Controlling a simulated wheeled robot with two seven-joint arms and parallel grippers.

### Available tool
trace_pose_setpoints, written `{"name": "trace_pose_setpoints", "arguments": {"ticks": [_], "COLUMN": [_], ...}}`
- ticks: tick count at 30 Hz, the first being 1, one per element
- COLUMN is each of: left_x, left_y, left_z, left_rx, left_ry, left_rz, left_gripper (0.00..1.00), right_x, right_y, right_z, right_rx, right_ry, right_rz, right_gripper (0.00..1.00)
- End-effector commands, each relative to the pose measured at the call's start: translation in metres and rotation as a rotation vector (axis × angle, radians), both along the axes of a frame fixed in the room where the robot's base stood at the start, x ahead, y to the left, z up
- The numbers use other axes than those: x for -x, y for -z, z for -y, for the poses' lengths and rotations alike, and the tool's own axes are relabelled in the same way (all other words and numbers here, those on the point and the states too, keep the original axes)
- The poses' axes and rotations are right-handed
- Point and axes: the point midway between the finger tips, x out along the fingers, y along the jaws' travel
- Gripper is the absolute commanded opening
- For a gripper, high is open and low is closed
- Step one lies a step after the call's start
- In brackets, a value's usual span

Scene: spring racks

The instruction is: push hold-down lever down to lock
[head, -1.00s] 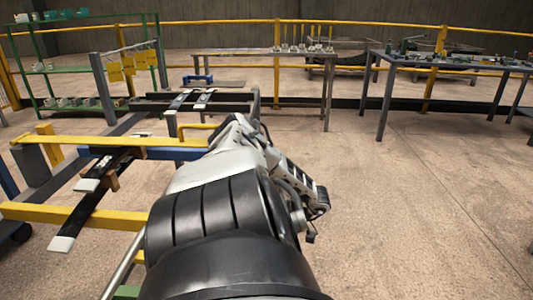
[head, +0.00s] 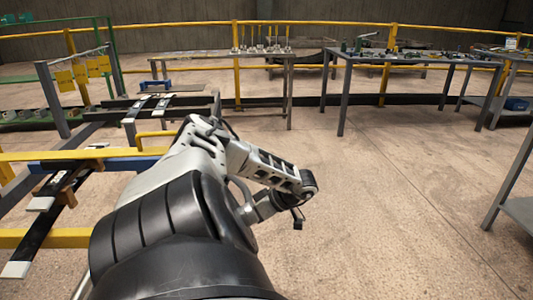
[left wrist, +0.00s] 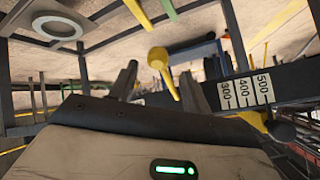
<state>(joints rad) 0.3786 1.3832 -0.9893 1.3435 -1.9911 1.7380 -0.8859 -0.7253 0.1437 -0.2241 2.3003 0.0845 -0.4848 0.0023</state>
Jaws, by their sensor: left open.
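In the left wrist view my left gripper (left wrist: 159,75) is open, with one dark finger on each side of a yellow ball-ended lever (left wrist: 158,58). The ball appears between the fingertips; I cannot tell whether it touches either finger. I cannot tell for sure which one is the hold-down lever. In the head view one arm of mine fills the middle, and its gripper does not show clearly. No lever can be made out there. My right gripper is not seen.
A rack frame with yellow bars (head: 60,238) and dark rails stands at the left. A scale strip (left wrist: 245,92) lies near the gripper.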

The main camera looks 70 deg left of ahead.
Motion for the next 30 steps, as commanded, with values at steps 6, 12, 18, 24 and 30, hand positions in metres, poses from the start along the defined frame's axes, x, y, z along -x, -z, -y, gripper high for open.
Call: {"name": "trace_pose_setpoints", "arguments": {"ticks": [6, 12, 18, 24, 30], "left_x": [-0.037, -0.055, -0.059, -0.059, -0.059], "left_y": [-0.033, -0.051, -0.056, -0.056, -0.056], "left_z": [0.016, 0.023, 0.025, 0.025, 0.025], "left_rx": [0.001, -0.001, -0.002, -0.002, -0.002], "left_ry": [0.000, -0.001, -0.002, -0.002, -0.002], "left_rz": [0.003, -0.001, -0.004, -0.004, -0.004], "left_gripper": [0.48, 0.48, 0.48, 0.48, 0.48], "right_x": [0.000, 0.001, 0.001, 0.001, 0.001], "right_y": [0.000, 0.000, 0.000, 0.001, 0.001], "right_z": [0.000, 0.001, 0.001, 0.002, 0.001], "right_rx": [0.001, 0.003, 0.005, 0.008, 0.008], "right_ry": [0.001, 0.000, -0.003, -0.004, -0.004], "right_rz": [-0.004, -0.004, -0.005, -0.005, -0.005], "right_gripper": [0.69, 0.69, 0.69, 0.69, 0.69]}}
